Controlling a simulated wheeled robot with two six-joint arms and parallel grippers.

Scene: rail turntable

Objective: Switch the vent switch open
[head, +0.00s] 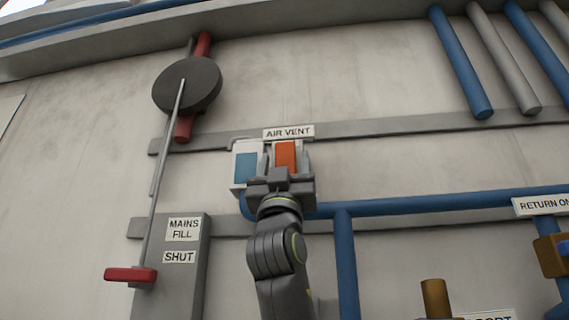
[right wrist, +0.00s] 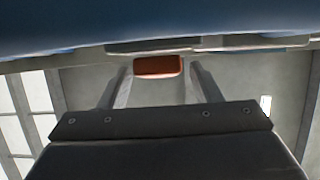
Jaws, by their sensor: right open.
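The air vent switch is a white box (head: 238,162) on the wall under an AIR VENT label (head: 289,132). It has a blue panel (head: 246,167) on its left and an orange-red rocker (head: 286,156) on its right. My right gripper (head: 288,163) is in front of the box, over its right half, and hides the lower part there. In the right wrist view the red rocker (right wrist: 158,66) shows between the two spread fingers (right wrist: 158,88), near their tips. Whether a finger touches it I cannot tell. My left gripper is not in view.
A blue pipe (head: 420,204) runs right from just below the switch. At left a long lever with a red handle (head: 130,275) hangs by a MAINS FILL panel (head: 186,260). A brass-coloured fitting (head: 435,297) stands at lower right.

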